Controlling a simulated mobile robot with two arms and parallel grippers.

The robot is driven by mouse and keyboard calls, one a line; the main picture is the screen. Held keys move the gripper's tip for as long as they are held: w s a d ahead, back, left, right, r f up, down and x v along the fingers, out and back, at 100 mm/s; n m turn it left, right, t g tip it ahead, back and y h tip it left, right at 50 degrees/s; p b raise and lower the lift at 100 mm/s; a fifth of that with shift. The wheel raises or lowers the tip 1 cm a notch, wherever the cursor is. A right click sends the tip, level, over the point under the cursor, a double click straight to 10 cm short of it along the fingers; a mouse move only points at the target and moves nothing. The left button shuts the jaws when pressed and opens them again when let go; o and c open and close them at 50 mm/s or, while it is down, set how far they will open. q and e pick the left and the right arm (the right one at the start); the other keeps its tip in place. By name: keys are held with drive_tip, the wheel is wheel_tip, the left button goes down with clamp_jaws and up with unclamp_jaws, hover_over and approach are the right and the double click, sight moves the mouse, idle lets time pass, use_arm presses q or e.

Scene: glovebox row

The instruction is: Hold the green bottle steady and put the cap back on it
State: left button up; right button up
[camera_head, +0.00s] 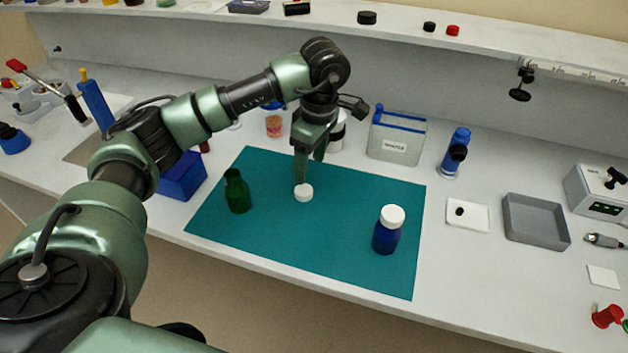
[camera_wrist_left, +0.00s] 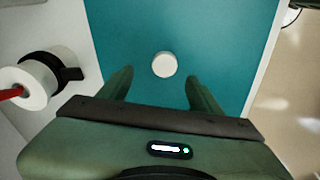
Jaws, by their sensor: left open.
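The green bottle (camera_head: 237,192) stands upright and uncapped on the left part of the teal mat (camera_head: 330,255). A loose white cap (camera_head: 304,192) lies on the mat to the right of the bottle. My left gripper (camera_head: 303,178) points down just above the cap, open and empty. In the left wrist view the cap (camera_wrist_left: 164,64) shows ahead of the gap between the two spread fingers (camera_wrist_left: 158,76). Whether the fingertips reach down beside the cap is hard to tell. The green bottle is outside the wrist view. My right gripper is not in view.
A blue bottle with a white cap (camera_head: 387,237) stands on the mat's right part. A grey tray (camera_head: 536,220) lies to the right.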

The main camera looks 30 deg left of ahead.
sight(304, 190)
use_arm(q)
drive_tip(key=shift+s+r, duration=0.2)
drive_tip(key=shift+s, duration=0.15)
drive_tip(key=shift+s+r, duration=0.1)
drive_tip(key=shift+s, duration=0.1)
wheel_tip(304, 190, down, 2)
drive_tip(key=shift+w+a+f, duration=0.1)
drive_tip(key=shift+w, duration=0.05)
drive_tip(key=shift+f, duration=0.3)
drive_tip(key=f+p, duration=0.1)
drive_tip(key=f, duration=0.1)
drive_tip(key=a+f+p, duration=0.1)
drive_tip(key=f, duration=0.1)
drive_tip(key=shift+f, duration=0.55)
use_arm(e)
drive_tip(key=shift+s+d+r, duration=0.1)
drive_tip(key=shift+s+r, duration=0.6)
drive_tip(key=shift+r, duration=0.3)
